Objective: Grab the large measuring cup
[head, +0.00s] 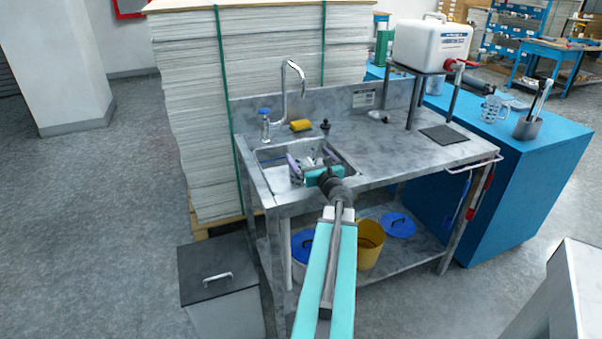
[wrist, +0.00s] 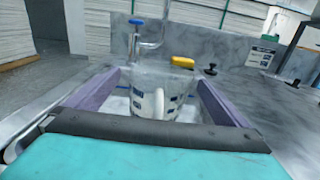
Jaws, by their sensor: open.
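A clear measuring cup (wrist: 152,92) with dark blue markings and a pale handle stands in the sink. In the wrist view it is between the two purple fingers of my gripper (wrist: 159,77), with a gap showing on each side. My gripper is open and reaches into the sink (head: 345,165). In the head view my gripper (head: 310,159) hides most of this cup. A second clear measuring cup (head: 492,108) stands on the blue cabinet at the right; I cannot tell which cup is larger.
A tap (head: 287,90) with a blue knob rises behind the sink. A yellow sponge (head: 301,125) and a black plug (head: 325,127) lie on the sink's back ledge. A white canister (head: 432,45) stands on a raised stand at the right. The steel counter (head: 390,150) is mostly clear.

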